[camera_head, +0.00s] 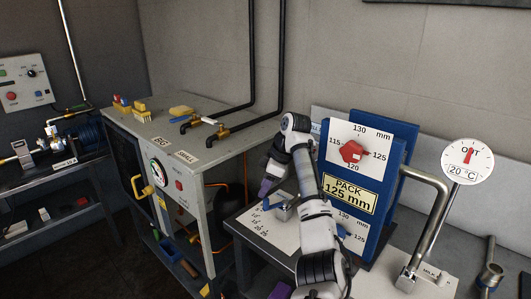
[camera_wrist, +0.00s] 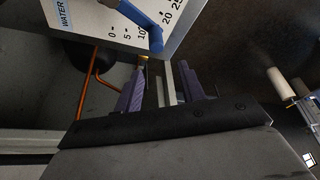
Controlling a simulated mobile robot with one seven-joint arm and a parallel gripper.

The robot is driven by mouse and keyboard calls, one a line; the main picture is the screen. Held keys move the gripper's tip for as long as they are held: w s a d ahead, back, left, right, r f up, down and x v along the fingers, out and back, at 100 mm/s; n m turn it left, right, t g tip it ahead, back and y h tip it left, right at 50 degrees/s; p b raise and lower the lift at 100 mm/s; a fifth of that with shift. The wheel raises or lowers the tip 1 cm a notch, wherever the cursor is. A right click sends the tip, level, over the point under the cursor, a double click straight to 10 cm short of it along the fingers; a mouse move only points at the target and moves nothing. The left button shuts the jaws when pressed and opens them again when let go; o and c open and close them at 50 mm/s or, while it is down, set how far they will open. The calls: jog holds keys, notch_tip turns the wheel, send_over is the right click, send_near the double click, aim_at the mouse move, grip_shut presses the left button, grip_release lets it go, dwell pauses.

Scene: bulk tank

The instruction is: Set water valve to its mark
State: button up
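The water valve plate (camera_wrist: 88,22) is a white panel marked WATER with a number scale. It fills the upper left of the wrist view. A blue lever (camera_wrist: 146,27) lies across it, its bent end by the 10 mark. In the head view the white plate (camera_head: 262,229) lies on the bench, partly hidden behind my arm. My gripper (camera_wrist: 161,65) has two purple fingers standing apart, with the blue lever beyond their tips and not between them. A pale strip shows in the gap; I cannot tell what it is. In the head view my gripper (camera_head: 267,182) is beside the plate, mostly hidden.
A blue stand with a red pointer dial (camera_head: 352,151) and a PACK 125 mm sign (camera_head: 349,195) rises right of my arm. A bent metal pipe (camera_head: 434,215) and a round thermometer (camera_head: 467,161) are farther right. A grey cabinet (camera_head: 213,213) with brass taps stands left.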

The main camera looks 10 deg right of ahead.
notch_tip(320, 180, up, 14)
jog(key=shift+r, duration=0.25)
